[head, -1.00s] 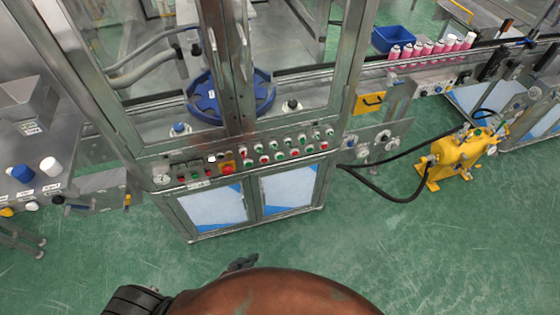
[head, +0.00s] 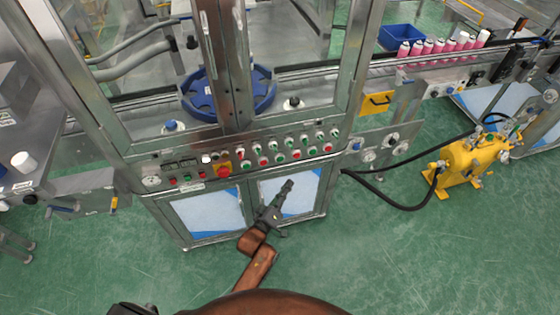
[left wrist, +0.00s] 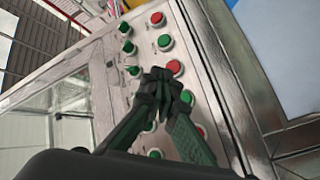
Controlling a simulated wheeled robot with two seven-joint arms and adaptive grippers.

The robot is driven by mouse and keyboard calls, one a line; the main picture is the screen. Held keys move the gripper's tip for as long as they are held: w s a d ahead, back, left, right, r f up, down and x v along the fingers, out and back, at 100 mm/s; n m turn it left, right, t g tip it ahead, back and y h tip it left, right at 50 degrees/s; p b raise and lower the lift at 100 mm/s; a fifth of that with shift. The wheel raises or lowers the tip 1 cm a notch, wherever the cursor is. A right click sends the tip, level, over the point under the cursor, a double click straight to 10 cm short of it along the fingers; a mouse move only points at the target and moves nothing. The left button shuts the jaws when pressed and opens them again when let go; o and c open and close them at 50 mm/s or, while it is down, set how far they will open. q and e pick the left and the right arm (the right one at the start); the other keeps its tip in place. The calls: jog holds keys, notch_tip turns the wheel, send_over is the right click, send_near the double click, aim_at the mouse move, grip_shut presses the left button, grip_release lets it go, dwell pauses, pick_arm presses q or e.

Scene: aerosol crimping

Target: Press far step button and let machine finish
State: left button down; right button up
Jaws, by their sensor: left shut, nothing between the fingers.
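The crimping machine's button panel (head: 240,160) runs along the front of its cabinet, with rows of small red and green buttons (head: 294,143) and a red button on a yellow plate (head: 223,169). I cannot tell from labels which one is the far step button. My left gripper (head: 287,185) is shut and empty, in front of the cabinet doors and below the button rows in the head view. In the left wrist view its closed fingertips (left wrist: 163,82) cover part of the panel, near a red button (left wrist: 174,67); contact cannot be told. My right gripper is out of view.
A blue rotary disc (head: 228,94) sits inside the machine's framed enclosure. Pink cans (head: 427,47) stand on the conveyor at right, near a blue bin (head: 402,37). A yellow pump (head: 463,160) with black hoses is on the green floor, which is otherwise clear in front.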

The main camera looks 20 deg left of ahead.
aim_at(280, 159)
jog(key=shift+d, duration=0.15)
